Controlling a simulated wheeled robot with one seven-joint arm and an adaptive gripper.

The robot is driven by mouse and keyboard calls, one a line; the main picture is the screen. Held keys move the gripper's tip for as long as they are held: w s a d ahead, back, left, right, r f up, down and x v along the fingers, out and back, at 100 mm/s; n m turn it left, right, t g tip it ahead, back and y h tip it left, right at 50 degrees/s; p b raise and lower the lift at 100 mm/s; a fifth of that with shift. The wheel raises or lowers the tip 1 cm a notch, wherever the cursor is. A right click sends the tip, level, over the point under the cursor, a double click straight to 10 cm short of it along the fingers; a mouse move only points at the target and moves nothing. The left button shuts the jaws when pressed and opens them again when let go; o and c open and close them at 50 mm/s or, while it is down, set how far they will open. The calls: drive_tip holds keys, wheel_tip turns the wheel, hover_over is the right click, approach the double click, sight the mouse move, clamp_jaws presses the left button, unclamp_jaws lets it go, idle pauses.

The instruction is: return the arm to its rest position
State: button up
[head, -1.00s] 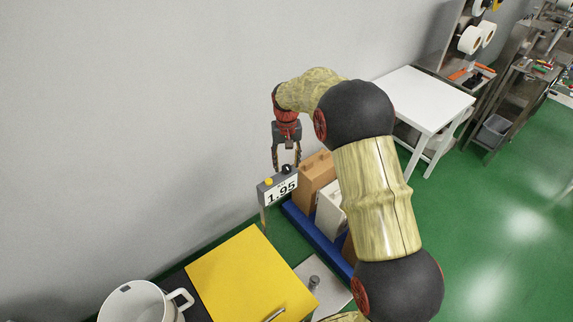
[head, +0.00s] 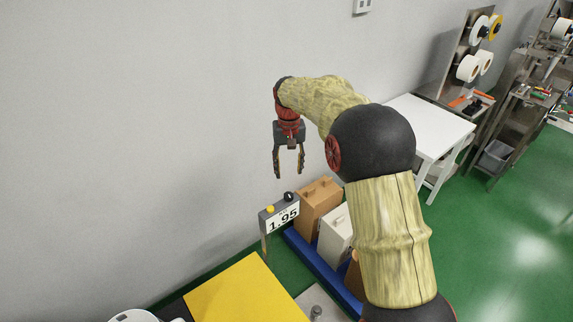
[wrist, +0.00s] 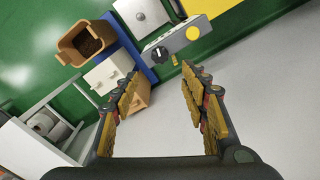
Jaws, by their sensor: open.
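My gripper (head: 289,172) hangs from my raised arm in the head view, fingers pointing down. It is open and empty, in front of the grey wall and above the scale display reading 1.95 (head: 283,219). In the wrist view my gripper (wrist: 160,85) shows two spread fingers with yellow pads and nothing between them. The grey display housing (wrist: 174,40) with its black and yellow knobs is beyond the fingertips there.
Boxes, one brown (head: 317,203) and one white (head: 333,238), stand on a blue base (head: 310,255). A yellow panel (head: 245,291) lies at the bottom. A white table (head: 432,120) and steel machines stand at right. Open air surrounds my gripper by the wall.

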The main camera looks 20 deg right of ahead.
drive_tip(key=s+f+t+b, duration=0.1)
drive_tip(key=s+b, duration=0.6)
drive_tip(key=s, duration=1.2)
drive_tip(key=s+f+n+t+b, duration=0.1)
drive_tip(key=s+t+b, duration=0.3)
drive_tip(key=s, duration=1.5)
drive_tip(key=f+b, duration=0.1)
drive_tip(key=b, duration=0.3)
drive_tip(key=shift+s+a+f+t, duration=0.15)
drive_tip(key=shift+s+a+t, duration=0.1)
drive_tip(key=shift+s+t, duration=0.05)
drive_tip(key=shift+w, duration=0.1)
